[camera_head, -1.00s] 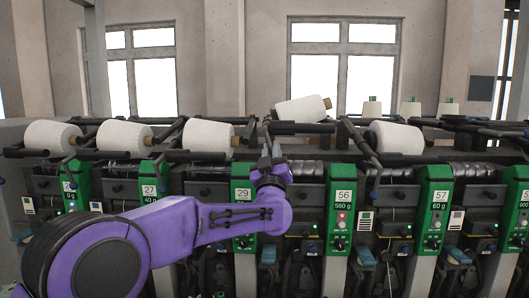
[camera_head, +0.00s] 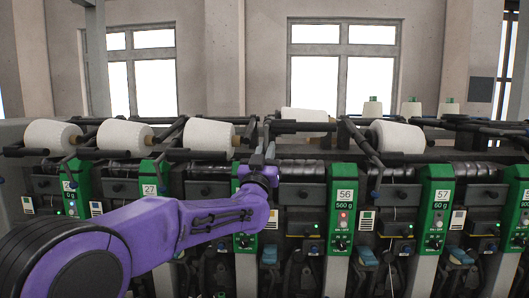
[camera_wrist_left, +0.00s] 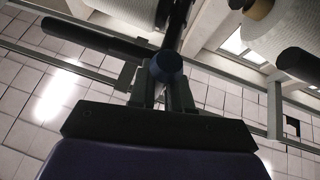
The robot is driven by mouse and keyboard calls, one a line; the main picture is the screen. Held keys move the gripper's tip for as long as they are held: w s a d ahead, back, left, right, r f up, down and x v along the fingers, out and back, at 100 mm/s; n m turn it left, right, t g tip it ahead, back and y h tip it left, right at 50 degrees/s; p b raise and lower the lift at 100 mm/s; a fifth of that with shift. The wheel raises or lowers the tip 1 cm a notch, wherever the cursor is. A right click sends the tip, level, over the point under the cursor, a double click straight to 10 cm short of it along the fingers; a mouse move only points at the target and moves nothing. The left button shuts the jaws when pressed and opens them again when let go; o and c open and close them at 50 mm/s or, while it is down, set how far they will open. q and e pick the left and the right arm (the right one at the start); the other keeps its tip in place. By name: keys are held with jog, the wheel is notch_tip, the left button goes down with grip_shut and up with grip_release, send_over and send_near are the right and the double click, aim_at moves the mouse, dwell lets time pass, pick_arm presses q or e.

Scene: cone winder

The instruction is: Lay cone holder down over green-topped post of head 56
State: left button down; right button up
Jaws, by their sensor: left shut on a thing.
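My left gripper (camera_head: 264,154) is in front of the winder's upper rail, left of the green-topped post of head 56 (camera_head: 341,210). In the left wrist view its fingers (camera_wrist_left: 163,88) are shut at a round blue-grey knob end (camera_wrist_left: 166,66) of the black cone holder (camera_wrist_left: 95,37). The holder's dark bar (camera_head: 300,127) shows in the head view, above and left of the post. A white cone (camera_head: 303,114) lies behind this bar, mostly hidden by it; a white cone also shows in the wrist view (camera_wrist_left: 285,30). My right gripper is not in view.
Green-topped post 57 (camera_head: 435,210) stands to the right. Dark holder arms (camera_head: 362,142) cross the rail.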

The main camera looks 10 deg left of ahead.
pick_arm(q)
jog(key=shift+r, duration=0.3)
jog(key=c, duration=1.1)
grip_release()
jog(key=shift+c, duration=0.2)
jog(key=shift+w+d+f, duration=0.1)
jog(key=shift+f, duration=0.15)
jog(key=b+v, duration=0.5)
jog(key=v, duration=0.5)
jog(key=shift+f, duration=0.15)
